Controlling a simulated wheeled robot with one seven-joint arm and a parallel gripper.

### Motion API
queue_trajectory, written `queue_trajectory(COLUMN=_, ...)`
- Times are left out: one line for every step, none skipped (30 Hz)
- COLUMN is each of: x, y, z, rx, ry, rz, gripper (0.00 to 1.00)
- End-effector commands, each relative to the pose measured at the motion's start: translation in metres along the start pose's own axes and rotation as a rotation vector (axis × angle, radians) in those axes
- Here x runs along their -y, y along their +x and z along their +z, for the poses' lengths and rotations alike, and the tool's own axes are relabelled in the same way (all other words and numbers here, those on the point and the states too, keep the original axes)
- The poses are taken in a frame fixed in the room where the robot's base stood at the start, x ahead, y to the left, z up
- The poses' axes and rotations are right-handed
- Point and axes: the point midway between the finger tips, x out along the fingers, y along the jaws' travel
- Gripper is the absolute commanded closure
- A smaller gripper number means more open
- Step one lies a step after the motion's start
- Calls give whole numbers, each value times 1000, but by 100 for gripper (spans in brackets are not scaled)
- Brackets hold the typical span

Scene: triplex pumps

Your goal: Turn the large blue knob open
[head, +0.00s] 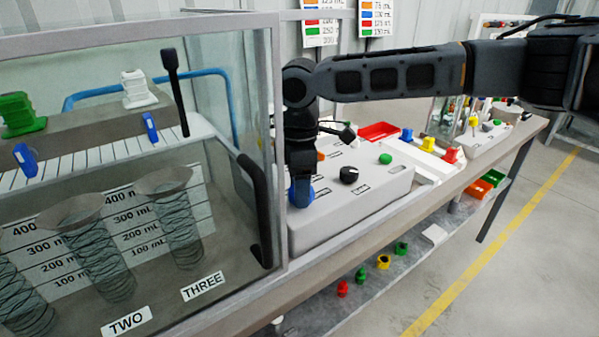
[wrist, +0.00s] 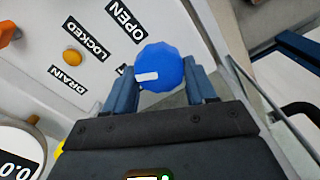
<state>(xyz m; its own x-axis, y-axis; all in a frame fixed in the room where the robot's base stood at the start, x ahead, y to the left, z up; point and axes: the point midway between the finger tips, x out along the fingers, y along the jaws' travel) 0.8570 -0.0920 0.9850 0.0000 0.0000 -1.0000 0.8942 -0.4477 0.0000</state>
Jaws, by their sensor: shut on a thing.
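The large blue knob (wrist: 160,68) sits on the light panel face in the wrist view, with a white mark on its left side. My gripper (wrist: 163,82) is shut on it, one finger on each side. In the head view, the blue knob (head: 297,193) shows partly below my gripper (head: 301,185) at the left end of the white control box (head: 345,215). The OPEN label (wrist: 126,20) is above the knob.
A glass-walled cabinet (head: 275,120) with a black handle stands close left of my gripper. A black knob (head: 348,175) and a green button (head: 385,158) are on the control box. A red tray (head: 379,131) lies behind. An orange knob (wrist: 6,33) shows in the wrist view.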

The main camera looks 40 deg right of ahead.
Motion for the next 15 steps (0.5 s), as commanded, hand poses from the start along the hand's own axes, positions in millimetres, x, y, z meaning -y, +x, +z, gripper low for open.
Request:
queue_trajectory(x=1, y=-4, z=-1, rx=-5, ry=46, rz=-5, gripper=74)
queue_trajectory(x=1, y=-4, z=-1, rx=-6, ry=74, rz=-5, gripper=74)
queue_trajectory(x=0, y=-4, z=-1, rx=-5, ry=112, rz=-5, gripper=74)
queue_trajectory(x=1, y=-4, z=-1, rx=-5, ry=140, rz=-5, gripper=74)
queue_trajectory(x=0, y=-4, z=-1, rx=-4, ry=168, rz=-5, gripper=74)
queue_trajectory(x=0, y=-4, z=-1, rx=-5, ry=206, rz=-5, gripper=74)
queue_trajectory(x=0, y=-4, z=-1, rx=-4, ry=235, rz=-6, gripper=74)
queue_trajectory(x=0, y=-4, z=-1, rx=-5, ry=264, rz=-5, gripper=74)
queue_trajectory(x=0, y=-4, z=-1, rx=-3, ry=302, rz=-6, gripper=74)
queue_trajectory(x=0, y=-4, z=-1, rx=-4, ry=330, rz=-6, gripper=74)
queue_trajectory(x=0, y=-4, z=-1, rx=-4, ry=359, rz=-5, gripper=74)
queue_trajectory(x=0, y=-4, z=-1, rx=-3, ry=397, rz=-6, gripper=74)
queue_trajectory(x=0, y=-4, z=-1, rx=-4, ry=425, rz=-6, gripper=74)
queue_trajectory(x=0, y=-4, z=-1, rx=-3, ry=453, rz=-6, gripper=74)
queue_trajectory(x=0, y=-4, z=-1, rx=-4, ry=491, rz=-7, gripper=74)
